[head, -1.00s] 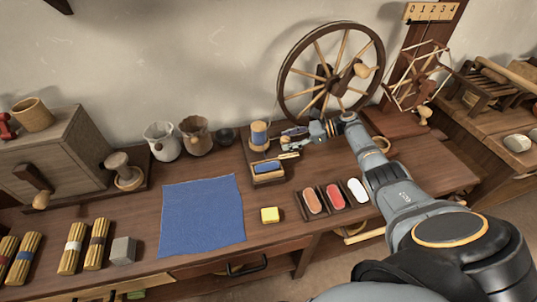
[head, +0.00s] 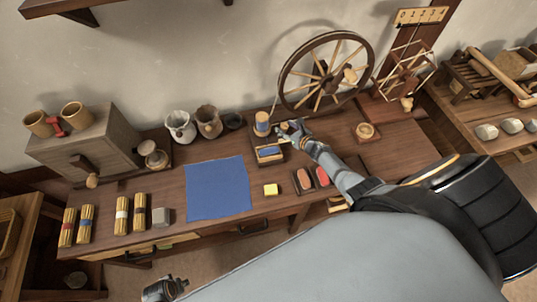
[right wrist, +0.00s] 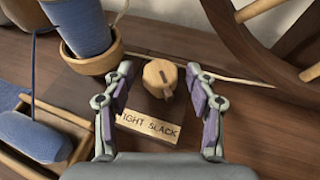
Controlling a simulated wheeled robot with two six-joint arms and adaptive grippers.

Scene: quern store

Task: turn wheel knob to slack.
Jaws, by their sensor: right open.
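The wooden wheel knob (right wrist: 158,74) stands on the bench top in the right wrist view, with a dark pointer mark toward the label plate (right wrist: 150,128). The plate reads "IGHT SLACK", its first letter covered by a finger. My right gripper (right wrist: 160,86) is open, one finger on each side of the knob, with gaps between. In the head view the right gripper (head: 288,130) is beside the blue spool and hides the knob. The spinning wheel (head: 325,72) stands behind. My left gripper (head: 165,289) shows small at the bottom edge; its jaws are unclear.
The blue spool (right wrist: 80,25) in its wooden cup (right wrist: 92,60) stands close left of the right gripper. A wooden tray (right wrist: 75,125) with a blue roll is nearer.

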